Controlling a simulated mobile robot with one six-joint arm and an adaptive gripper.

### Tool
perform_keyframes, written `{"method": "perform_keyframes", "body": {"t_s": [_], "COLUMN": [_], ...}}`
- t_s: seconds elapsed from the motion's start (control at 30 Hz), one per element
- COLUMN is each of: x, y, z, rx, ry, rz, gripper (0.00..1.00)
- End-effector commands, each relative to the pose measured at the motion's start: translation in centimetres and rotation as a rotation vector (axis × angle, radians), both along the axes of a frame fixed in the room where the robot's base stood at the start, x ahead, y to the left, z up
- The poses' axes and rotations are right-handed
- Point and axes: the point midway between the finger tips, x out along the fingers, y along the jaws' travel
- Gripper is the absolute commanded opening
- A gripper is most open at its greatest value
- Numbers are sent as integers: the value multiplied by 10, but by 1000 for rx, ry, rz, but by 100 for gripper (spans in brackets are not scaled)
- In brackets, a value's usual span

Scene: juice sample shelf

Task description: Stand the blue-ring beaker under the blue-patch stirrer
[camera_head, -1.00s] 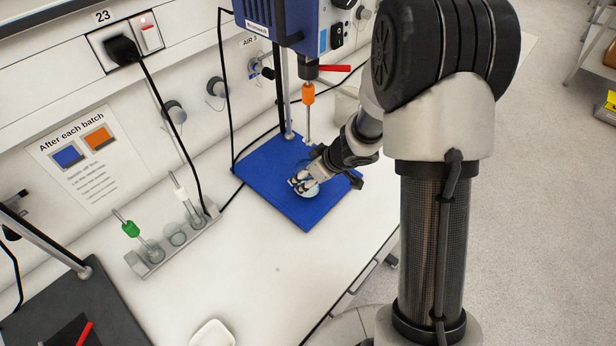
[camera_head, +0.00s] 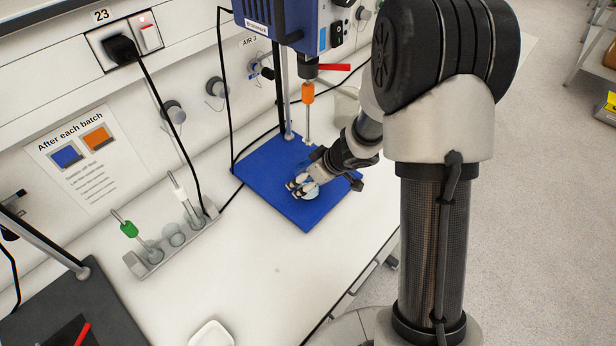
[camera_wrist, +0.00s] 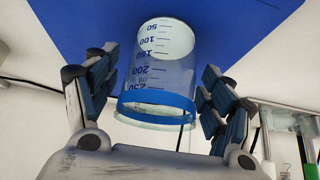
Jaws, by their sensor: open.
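The blue-ring beaker (camera_wrist: 160,70) is clear with blue volume marks and a blue band near its rim. It stands upright on the blue base plate (camera_head: 268,185); in the head view the beaker (camera_head: 312,193) is partly hidden by my gripper (camera_head: 301,186). The stirrer with a blue patch (camera_head: 323,40) hangs above the back of that plate, its shaft with an orange sleeve (camera_head: 308,93) pointing down. The beaker is on the front part of the plate, apart from the shaft. In the wrist view my gripper (camera_wrist: 158,68) is open, one finger on each side of the beaker.
A grey rack (camera_head: 150,262) with stirring rods, one with a green sleeve (camera_head: 130,229), stands to the left. A dark base plate (camera_head: 75,290) is at far left and a white dish (camera_head: 212,334) at the front. Black cables hang behind. The middle bench is clear.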

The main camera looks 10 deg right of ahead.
Motion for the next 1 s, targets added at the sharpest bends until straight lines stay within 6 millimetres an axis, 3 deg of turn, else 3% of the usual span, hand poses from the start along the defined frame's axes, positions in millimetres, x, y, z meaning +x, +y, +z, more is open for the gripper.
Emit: {"method": "perform_keyframes", "body": {"t_s": [0.27,0.7,1.0], "x": [0,-37,-52], "y": [0,-25,-36], "z": [5,79,105], "rx": [-1,-1,-4], "ry": [-2,-2,-4], "rz": [0,-1,-3], "gripper": [75,75,75]}}
